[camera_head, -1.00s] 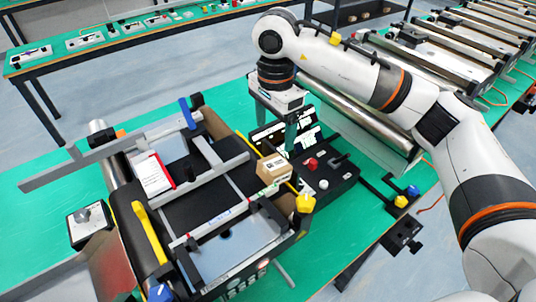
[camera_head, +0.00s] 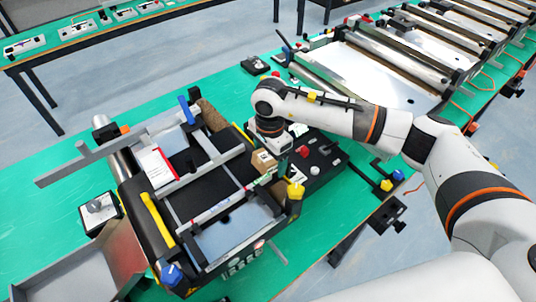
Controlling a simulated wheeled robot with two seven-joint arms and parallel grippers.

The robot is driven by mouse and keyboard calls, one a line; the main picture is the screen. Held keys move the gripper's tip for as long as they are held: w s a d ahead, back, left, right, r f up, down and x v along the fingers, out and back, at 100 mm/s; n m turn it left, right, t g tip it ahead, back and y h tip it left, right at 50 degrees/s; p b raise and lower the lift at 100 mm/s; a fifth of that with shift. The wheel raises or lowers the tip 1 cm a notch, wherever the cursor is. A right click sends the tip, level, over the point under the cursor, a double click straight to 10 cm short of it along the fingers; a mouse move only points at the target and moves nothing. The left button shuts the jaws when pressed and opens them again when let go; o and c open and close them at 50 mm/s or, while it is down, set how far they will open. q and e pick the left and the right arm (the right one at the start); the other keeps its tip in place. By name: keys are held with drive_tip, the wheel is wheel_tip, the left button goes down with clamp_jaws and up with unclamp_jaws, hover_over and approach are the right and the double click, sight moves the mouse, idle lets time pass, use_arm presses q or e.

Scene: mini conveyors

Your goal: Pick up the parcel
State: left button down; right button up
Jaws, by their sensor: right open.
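The parcel (camera_head: 263,161) is a small brown box with a pale label. It sits at the right end of the black belt of the mini conveyor (camera_head: 200,195), beside a rail. My right gripper (camera_head: 282,157) points down just behind and to the right of the parcel. It is open, and its fingers are largely hidden by the wrist. Whether a finger touches the parcel cannot be told. My left gripper is not in view.
A black control box (camera_head: 318,160) with red and white buttons lies right of the parcel. A white card with a red edge (camera_head: 155,167) stands on the conveyor's left. A metal tray (camera_head: 85,270) is at lower left. The green table (camera_head: 50,210) is bare at left.

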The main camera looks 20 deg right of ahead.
drive_tip(key=c, duration=1.1)
